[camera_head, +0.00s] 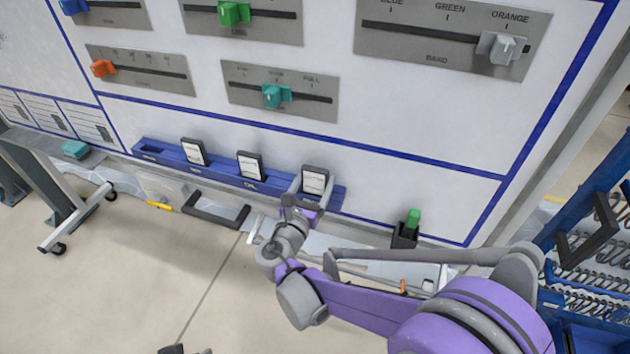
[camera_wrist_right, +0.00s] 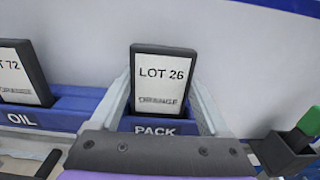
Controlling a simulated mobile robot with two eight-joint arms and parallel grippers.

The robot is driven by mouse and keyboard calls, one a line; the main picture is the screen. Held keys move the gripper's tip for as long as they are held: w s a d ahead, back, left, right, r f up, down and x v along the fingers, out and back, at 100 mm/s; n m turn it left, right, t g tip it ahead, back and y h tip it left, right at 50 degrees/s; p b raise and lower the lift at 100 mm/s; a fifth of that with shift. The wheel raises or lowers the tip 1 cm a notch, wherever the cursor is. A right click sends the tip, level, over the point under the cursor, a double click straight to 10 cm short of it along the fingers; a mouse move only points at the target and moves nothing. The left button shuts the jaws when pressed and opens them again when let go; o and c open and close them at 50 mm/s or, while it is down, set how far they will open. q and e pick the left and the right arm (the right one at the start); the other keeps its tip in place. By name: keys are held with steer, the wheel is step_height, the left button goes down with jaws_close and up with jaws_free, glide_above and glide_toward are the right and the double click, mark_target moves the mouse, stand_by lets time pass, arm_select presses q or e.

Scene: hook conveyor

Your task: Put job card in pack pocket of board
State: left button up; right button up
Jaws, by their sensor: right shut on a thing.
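The job card (camera_wrist_right: 160,85), white with a dark frame, reads "LOT 26" and a smaller line that looks like "ORANGE". It also shows in the head view (camera_head: 314,181), upright at the right end of the blue pocket rail. My right gripper (camera_head: 311,190) is shut on it, one grey finger along each side. The card's lower edge meets the blue pack pocket (camera_wrist_right: 155,127), labelled "PACK", and seems to be inside it. The pocket's depth is hidden. A dark and grey bit at the bottom edge of the head view may be my left gripper (camera_head: 186,350); its fingers do not show.
Two similar cards stand in pockets to the left, one in the "OIL" pocket (camera_wrist_right: 50,118). A dark holder with a green-topped item (camera_head: 410,227) is to the right. Sliders, including a grey one (camera_head: 500,48), are on the board above. A blue rack (camera_head: 590,230) stands far right.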

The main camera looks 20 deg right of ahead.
steer(key=shift+f, duration=0.2)
steer(key=o, duration=1.2)
steer(key=shift+r, duration=0.2)
